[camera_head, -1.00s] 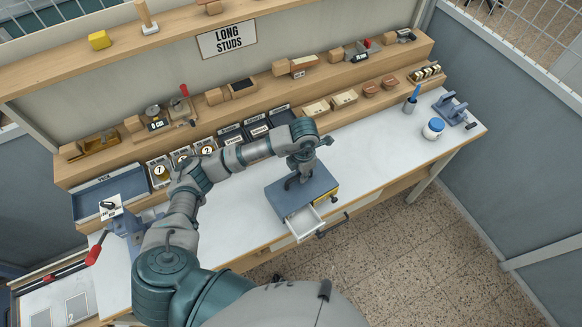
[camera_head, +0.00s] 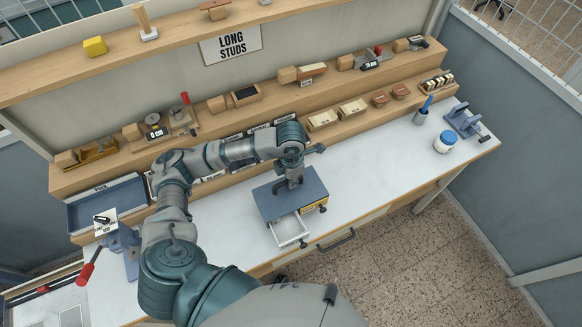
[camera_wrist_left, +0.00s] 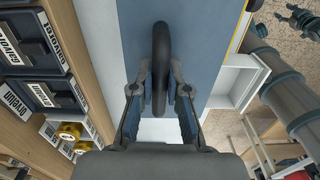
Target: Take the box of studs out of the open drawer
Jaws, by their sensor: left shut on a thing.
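A small blue cabinet (camera_head: 309,186) stands on the white bench top. Its white drawer (camera_head: 288,229) is open toward the bench's front edge; it also shows in the left wrist view (camera_wrist_left: 239,80). I cannot make out a box of studs in the drawer. My left gripper (camera_head: 290,182) is over the cabinet's top. In the left wrist view, my left gripper (camera_wrist_left: 160,92) is shut on the dark rounded handle (camera_wrist_left: 161,45) above the blue top. A teal and grey arm part at that view's right edge seems to be my right arm; its jaws are unclear.
A blue tray (camera_head: 108,204) and a red-handled tool (camera_head: 87,272) are at the left. Shelves with several wooden tools run along the back. A white jar with a blue lid (camera_head: 445,142) stands at the right. The bench top between cabinet and jar is clear.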

